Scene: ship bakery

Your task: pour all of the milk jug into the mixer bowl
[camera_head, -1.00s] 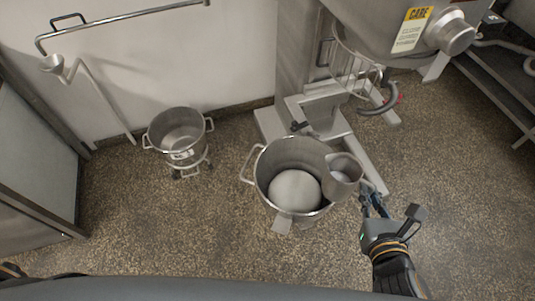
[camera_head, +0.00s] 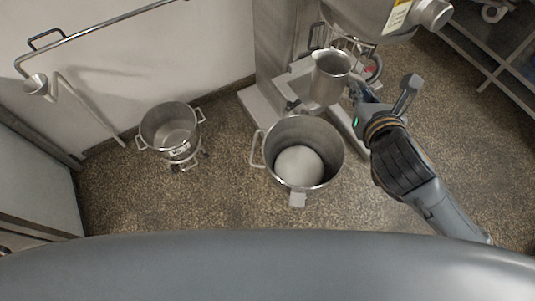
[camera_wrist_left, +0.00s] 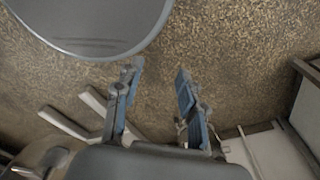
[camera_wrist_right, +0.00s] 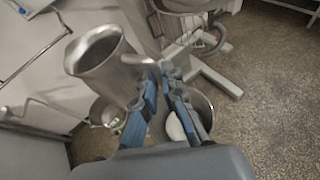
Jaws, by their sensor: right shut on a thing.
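The steel milk jug (camera_head: 328,80) is upright or nearly so, above and behind the mixer bowl's back right rim. My right gripper (camera_head: 356,92) is shut on the jug's right side. The jug also shows in the right wrist view (camera_wrist_right: 98,62), held left of the fingers (camera_wrist_right: 165,75). Its milk level cannot be seen. The mixer bowl (camera_head: 330,140) stands on the floor with a pale white mass (camera_head: 299,166) inside. Part of the bowl shows in the right wrist view (camera_wrist_right: 203,108). My left gripper (camera_wrist_left: 158,85) is open and empty in its wrist view.
The floor mixer (camera_head: 285,40) stands behind the bowl, its base legs reaching forward. A smaller steel bowl (camera_head: 168,126) on a wheeled dolly is at left. A wall rail (camera_head: 100,25) and a shelf rack (camera_head: 490,60) flank the room.

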